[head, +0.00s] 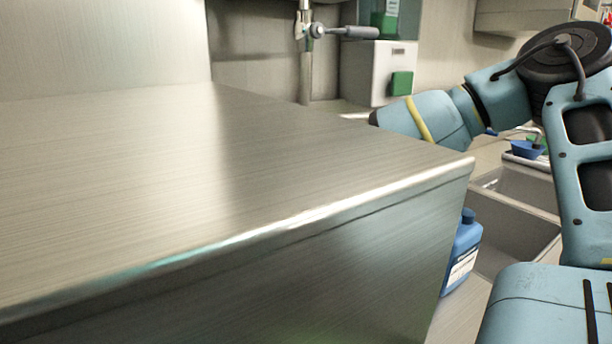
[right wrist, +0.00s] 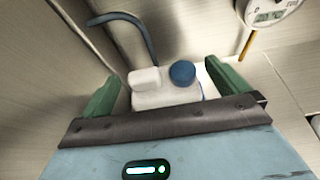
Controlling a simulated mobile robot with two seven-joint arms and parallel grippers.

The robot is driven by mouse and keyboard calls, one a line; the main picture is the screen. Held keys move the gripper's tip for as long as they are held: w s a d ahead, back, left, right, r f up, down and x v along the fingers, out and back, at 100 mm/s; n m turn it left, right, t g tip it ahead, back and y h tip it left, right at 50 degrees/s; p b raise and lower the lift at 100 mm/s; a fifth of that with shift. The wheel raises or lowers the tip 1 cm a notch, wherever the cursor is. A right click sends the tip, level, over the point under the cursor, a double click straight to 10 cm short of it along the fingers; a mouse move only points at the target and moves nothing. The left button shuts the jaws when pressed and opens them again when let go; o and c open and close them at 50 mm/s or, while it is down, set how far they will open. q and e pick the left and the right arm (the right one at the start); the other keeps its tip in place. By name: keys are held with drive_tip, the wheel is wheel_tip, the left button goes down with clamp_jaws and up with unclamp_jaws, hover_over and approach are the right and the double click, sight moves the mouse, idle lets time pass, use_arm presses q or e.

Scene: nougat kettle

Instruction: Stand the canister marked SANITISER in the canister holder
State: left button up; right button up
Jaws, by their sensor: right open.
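In the right wrist view a white canister (right wrist: 152,98) with a blue cap (right wrist: 182,72) and a white handle sits between the fingers of my right gripper (right wrist: 163,78). The green finger pads are apart, one on each side of it, so the gripper is open. Its marking is not visible here, so I cannot tell if it is SANITISER. In the head view the right gripper is hidden; only its arm shows. A blue canister (head: 463,252) with a white label stands behind the steel edge at right; its label is too small to read. I cannot make out the canister holder. My left gripper is not in view.
A large steel block (head: 200,190) fills the left and middle of the head view and hides much behind it. A pale box (head: 358,72) with a green patch stands at the back, near a pipe (head: 306,75). A sink (head: 510,230) lies right. A round gauge (right wrist: 270,12) shows in the wrist view.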

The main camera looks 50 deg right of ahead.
drive_tip(key=p+v, duration=0.1)
drive_tip(key=v, duration=0.9)
drive_tip(key=shift+s+p, duration=0.3)
drive_tip(key=shift+s, duration=0.05)
drive_tip(key=shift+r, duration=0.15)
